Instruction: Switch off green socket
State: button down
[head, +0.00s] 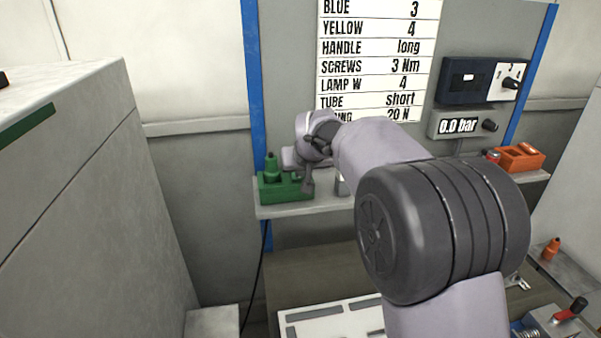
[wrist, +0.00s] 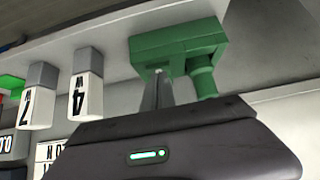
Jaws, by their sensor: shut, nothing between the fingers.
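The green socket (head: 283,188) is a green box at the left end of the shelf, with a green plug (head: 271,167) standing upright in its left part. In the wrist view, the socket (wrist: 176,45) and the plug (wrist: 203,80) show close up, tilted. My gripper (head: 308,187) is at the socket's right side in the head view, its fingers pointing down. In the wrist view, the shut, empty fingertips (wrist: 159,80) are at the socket, beside the plug. I cannot tell whether they touch it. The switch is not clearly visible; my fingers may cover it.
The shelf (head: 290,210) runs right behind my arm to an orange socket (head: 520,158). White blocks marked 2 (wrist: 38,100) and 4 (wrist: 85,90) stand along it in the wrist view. A gauge (head: 459,125) reads 0.0 bar. A tall grey cabinet (head: 90,200) stands at left.

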jog(key=shift+r, duration=0.45)
jog(key=p+v, duration=0.3)
jog(key=v, duration=1)
jog(key=shift+r, duration=0.25)
jog(key=shift+w, duration=0.1)
